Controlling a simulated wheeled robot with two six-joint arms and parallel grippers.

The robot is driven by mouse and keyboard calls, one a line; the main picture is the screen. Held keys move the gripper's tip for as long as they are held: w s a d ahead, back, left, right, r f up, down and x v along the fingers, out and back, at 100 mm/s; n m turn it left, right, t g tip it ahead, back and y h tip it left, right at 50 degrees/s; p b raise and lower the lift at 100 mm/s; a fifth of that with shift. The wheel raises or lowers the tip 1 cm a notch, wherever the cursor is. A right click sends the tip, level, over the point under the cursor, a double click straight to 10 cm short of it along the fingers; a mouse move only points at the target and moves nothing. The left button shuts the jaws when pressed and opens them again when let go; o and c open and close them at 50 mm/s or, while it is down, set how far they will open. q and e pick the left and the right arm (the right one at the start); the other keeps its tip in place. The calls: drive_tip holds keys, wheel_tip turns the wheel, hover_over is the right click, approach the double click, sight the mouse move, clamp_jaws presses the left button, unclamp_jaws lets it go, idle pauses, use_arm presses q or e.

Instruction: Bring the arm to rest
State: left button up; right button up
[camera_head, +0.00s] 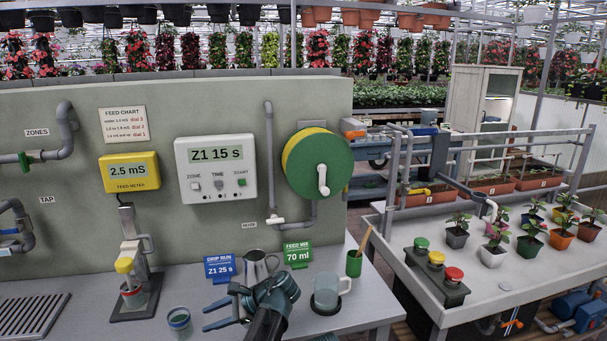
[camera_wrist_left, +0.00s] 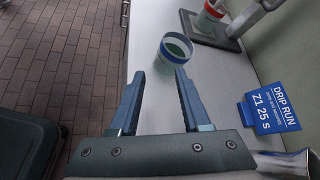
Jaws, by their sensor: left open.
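My left gripper (camera_head: 206,316) is above the grey counter (camera_head: 80,325) in the head view, with its blue fingers pointing left. In the left wrist view the gripper (camera_wrist_left: 158,78) is open, with nothing between its spread fingers. A small blue-rimmed cup (camera_head: 179,321) with green contents stands just beyond the fingertips, apart from them; it also shows in the left wrist view (camera_wrist_left: 176,50). The metal jug (camera_head: 258,267) is behind my gripper and partly hidden by it. My right gripper is not in view.
A clear mug (camera_head: 328,291) and a green pot (camera_head: 354,263) stand to the right. Blue (camera_head: 220,267) and green (camera_head: 297,254) signs stand behind. The feed meter stand (camera_head: 133,285) holds a red-banded cup. Buttons (camera_head: 437,268) and plants occupy the right bench (camera_head: 530,285).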

use_arm(q)
drive_tip(key=s+d+f+n+h+p, duration=0.1)
drive_tip(key=s+d+f+n+h, duration=0.2)
drive_tip(key=s+d, duration=0.6)
drive_tip(key=s+d+f+n+h+p, duration=0.1)
drive_tip(key=s+d+f+n+h, duration=0.3)
drive_tip(key=s, duration=0.6)
drive_tip(key=d+n+h, duration=0.2)
drive_tip(key=d+h, duration=0.1)
drive_tip(key=d, duration=0.1)
drive_tip(key=shift+d+f+g+h+p, duration=0.3)
drive_tip(key=shift+d+g+h+p, duration=0.05)
drive_tip(key=shift+g+h+p, duration=0.05)
drive_tip(key=shift+s+a, duration=0.1)
